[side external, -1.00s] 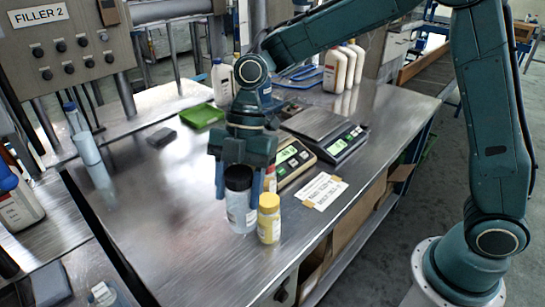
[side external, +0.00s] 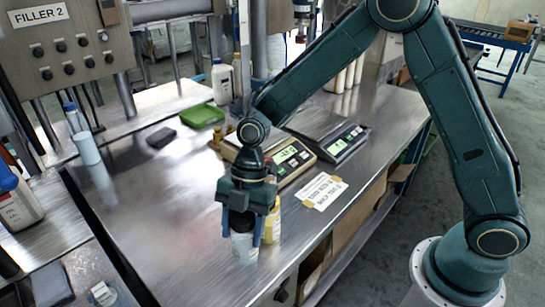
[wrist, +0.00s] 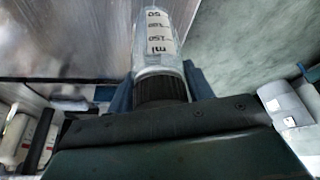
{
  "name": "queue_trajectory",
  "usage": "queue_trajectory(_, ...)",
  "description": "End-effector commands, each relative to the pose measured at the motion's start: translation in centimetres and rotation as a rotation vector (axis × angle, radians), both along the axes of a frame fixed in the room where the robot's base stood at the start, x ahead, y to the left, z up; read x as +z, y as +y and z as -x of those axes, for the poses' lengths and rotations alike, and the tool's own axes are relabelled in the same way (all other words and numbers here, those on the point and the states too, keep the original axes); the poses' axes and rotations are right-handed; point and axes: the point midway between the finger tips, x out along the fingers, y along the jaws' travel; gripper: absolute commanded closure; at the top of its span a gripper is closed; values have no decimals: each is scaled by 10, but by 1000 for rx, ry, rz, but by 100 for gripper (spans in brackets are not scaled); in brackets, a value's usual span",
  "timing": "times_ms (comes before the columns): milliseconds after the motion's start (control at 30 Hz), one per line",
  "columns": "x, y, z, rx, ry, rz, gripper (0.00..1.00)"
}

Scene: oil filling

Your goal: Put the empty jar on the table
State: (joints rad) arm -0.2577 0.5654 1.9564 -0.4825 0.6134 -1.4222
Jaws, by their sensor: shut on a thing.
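The jar (side external: 243,246) is clear with a white printed label and a black lid. My gripper (side external: 245,228) points down and is shut on it near the lid, with a blue finger on each side. The jar is upright, low at the front part of the steel table (side external: 160,220); I cannot tell whether its base touches the top.
Two scales (side external: 290,160) (side external: 343,143) and a paper notice (side external: 321,191) lie behind to the right. The table is bare to the left.

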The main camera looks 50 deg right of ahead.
Motion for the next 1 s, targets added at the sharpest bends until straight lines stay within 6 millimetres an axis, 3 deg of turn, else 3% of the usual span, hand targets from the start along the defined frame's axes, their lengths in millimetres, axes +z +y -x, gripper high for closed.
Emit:
queue_trajectory(300, -33, 0, 1, 0, 3, 1, 70)
queue_trajectory(767, -38, 0, 0, -1, 1, 0, 70)
queue_trajectory(800, -38, 0, 0, -1, 1, 0, 46)
queue_trajectory(900, -38, 0, 0, -1, 1, 0, 27)
queue_trajectory(1000, -38, 0, 0, -1, 1, 0, 27)
